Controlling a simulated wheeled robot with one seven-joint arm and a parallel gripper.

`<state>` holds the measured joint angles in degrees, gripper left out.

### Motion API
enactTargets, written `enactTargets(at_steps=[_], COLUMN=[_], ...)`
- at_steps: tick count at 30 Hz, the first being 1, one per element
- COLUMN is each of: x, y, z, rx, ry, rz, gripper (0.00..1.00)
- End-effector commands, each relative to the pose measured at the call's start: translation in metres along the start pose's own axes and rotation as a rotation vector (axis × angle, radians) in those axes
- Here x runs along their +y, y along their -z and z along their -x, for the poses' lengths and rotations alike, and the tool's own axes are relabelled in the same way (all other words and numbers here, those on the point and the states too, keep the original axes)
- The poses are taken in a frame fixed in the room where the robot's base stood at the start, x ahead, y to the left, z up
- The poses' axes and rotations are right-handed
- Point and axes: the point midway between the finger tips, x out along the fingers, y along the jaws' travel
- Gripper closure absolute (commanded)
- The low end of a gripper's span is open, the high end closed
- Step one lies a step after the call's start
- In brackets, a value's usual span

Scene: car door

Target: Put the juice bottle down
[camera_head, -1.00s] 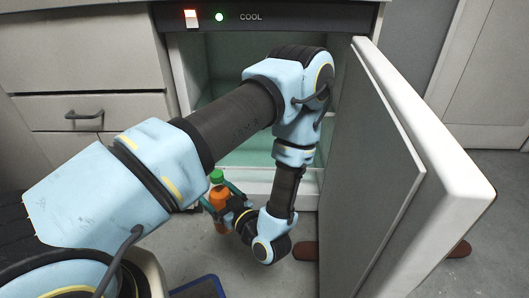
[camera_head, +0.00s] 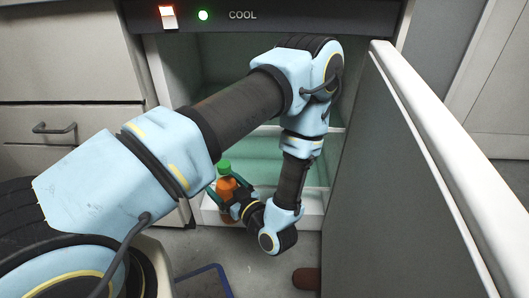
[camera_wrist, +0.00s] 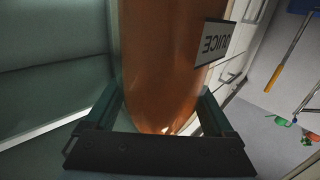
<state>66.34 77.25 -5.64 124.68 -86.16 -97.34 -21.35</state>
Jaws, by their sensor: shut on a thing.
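The juice bottle (camera_head: 227,188) is orange with a green cap. It stands upright in my gripper (camera_head: 228,191), in front of the lower edge of the open fridge (camera_head: 312,212). In the wrist view the bottle (camera_wrist: 165,60) fills the middle, with a white "JUICE" label on its right side. My gripper (camera_wrist: 155,118) is shut on it, one finger on each side. The bottle's base is partly hidden, and I cannot tell whether it touches anything.
The fridge door (camera_head: 400,180) stands wide open on the right. Drawers (camera_head: 70,125) are on the left. A blue-edged item (camera_head: 205,280) and a brown object (camera_head: 307,279) are on the floor. Tools, one with an orange handle (camera_wrist: 273,78), show in the wrist view.

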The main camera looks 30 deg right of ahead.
Motion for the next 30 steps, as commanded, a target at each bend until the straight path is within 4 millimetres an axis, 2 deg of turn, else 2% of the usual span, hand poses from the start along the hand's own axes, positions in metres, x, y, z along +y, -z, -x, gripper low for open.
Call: enactTargets(at_steps=[5,18,30], x=[0.013,0.085,0.109], y=[0.0,-0.001,0.0], z=[-0.013,-0.085,-0.11], rx=[0.002,0.003,0.003], ry=[0.003,0.002,0.001], rz=[0.005,0.005,0.004], gripper=[1.0,1.0,1.0])
